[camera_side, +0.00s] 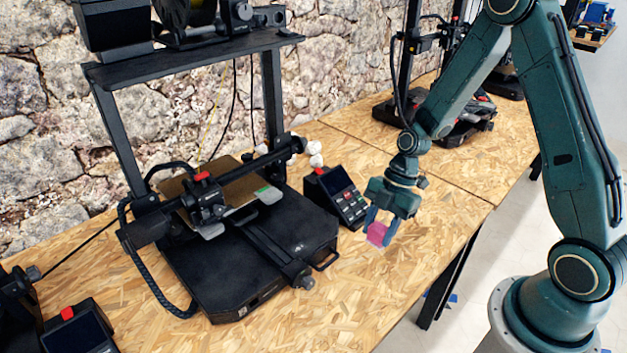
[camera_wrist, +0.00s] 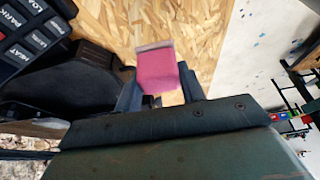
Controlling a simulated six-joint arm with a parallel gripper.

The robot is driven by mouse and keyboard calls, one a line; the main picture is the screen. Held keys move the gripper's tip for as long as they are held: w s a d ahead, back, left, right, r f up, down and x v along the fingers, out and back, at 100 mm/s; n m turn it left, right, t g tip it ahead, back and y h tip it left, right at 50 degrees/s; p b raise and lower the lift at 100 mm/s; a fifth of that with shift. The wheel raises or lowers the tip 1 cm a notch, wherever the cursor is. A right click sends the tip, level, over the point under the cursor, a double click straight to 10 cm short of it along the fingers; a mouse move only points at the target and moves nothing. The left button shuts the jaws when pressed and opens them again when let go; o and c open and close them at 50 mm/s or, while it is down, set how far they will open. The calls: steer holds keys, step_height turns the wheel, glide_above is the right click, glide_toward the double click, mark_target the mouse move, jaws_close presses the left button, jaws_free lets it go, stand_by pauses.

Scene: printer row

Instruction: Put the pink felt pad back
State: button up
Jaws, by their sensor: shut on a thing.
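The pink felt pad (camera_side: 377,234) is a small pink block between the fingers of my gripper (camera_side: 380,222). My gripper is shut on it, above the wood-chip table near its front edge. In the wrist view the pad (camera_wrist: 157,70) shows pink with a paler grey-pink strip along its far edge, and my gripper (camera_wrist: 160,88) has a dark finger on each side of it. Whether the pad touches the table is hard to tell. No place for the pad can be made out for certain.
A black 3D printer (camera_side: 255,255) stands left of my gripper, with its control box (camera_side: 338,195) close by. Another printer (camera_side: 465,120) stands farther back. The table's front edge is close on the right.

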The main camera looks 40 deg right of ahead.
mark_target(377, 241)
steer(key=shift+f, duration=1.9)
steer(key=shift+f, duration=0.15)
steer(key=shift+f, duration=1.75)
steer(key=shift+f, duration=0.15)
steer(key=o, duration=0.9)
steer(key=shift+o, duration=0.2)
steer(key=v, duration=1.2)
